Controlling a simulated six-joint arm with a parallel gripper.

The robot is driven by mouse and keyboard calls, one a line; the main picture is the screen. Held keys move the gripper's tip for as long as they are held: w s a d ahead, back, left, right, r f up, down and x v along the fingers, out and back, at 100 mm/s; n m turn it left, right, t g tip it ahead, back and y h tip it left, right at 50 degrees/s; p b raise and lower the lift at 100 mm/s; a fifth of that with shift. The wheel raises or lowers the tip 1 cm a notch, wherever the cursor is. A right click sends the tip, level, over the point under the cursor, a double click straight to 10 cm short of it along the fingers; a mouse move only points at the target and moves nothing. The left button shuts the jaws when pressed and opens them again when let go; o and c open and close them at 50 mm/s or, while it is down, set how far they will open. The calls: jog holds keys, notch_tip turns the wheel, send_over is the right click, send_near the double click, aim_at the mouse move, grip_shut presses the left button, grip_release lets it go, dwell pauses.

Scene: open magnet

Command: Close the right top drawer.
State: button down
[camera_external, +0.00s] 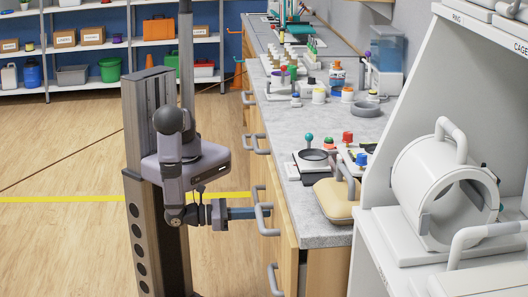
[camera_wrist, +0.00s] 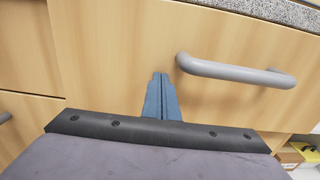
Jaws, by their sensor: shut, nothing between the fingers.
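The right top drawer has a plain light-wood front (camera_wrist: 115,55) with a grey bar handle (camera_wrist: 235,70) in the wrist view. In the external view its handle (camera_external: 262,222) sticks out from the cabinet near the counter's near end. My gripper (camera_wrist: 160,78) has its blue-grey fingers together, pointing at the drawer front just left of the handle's left end. In the external view my gripper (camera_external: 252,213) reaches right to the handle. I cannot tell whether the fingertips touch the front, nor how far the drawer stands out.
Another handle (camera_external: 274,281) sits below, and more handles (camera_external: 256,144) line the cabinet farther back. A white scanner model (camera_external: 445,195) stands at right. The wood floor (camera_external: 60,245) at left is clear.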

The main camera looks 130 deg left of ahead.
aim_at(274, 211)
jog(key=shift+w+a, duration=0.1)
dwell(0.3)
jog(key=x, duration=0.4)
jog(key=shift+r, duration=0.15)
jog(key=shift+w+r, duration=0.1)
dwell(0.4)
jog(key=v, duration=1.4)
jog(key=shift+f+b, duration=0.2)
jog(key=shift+b, duration=0.1)
